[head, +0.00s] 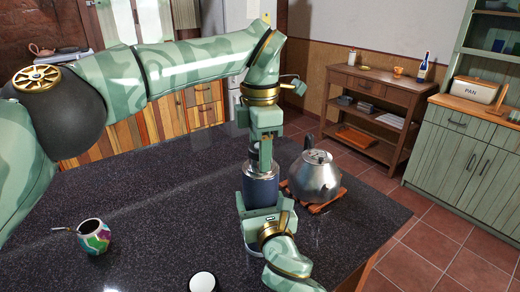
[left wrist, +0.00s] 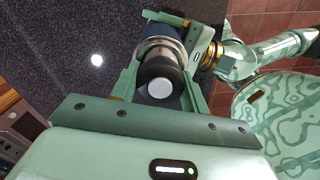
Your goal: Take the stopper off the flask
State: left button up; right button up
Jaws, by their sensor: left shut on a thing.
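The flask (head: 261,188) stands upright at the middle of the dark counter, with a dark blue body and a silver top. Its silver rim (left wrist: 158,49) also shows in the left wrist view. The black stopper (left wrist: 160,72), with a pale round spot on its end, is at the flask's mouth. I cannot tell whether it is still seated. My left gripper (head: 261,160) comes down from above and is shut on the stopper. My right gripper (head: 264,216) reaches in from the front and is shut around the flask's body, partly hiding it.
A steel kettle (head: 315,176) stands on a wooden trivet (head: 326,206) close to the right of the flask. A patterned cup (head: 94,236) with a metal straw is at the left. A white disc (head: 202,282) lies at the front. The counter between is clear.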

pick_arm(q)
jog(key=n, duration=0.6)
jog(key=shift+n, duration=0.3)
jog(key=n, duration=1.2)
jog(key=shift+r+n, duration=0.1)
jog(key=shift+n, duration=0.2)
jog(key=n, duration=0.9)
jog(key=shift+w, duration=0.1)
jog(key=n, duration=0.7)
jog(key=shift+r, duration=0.2)
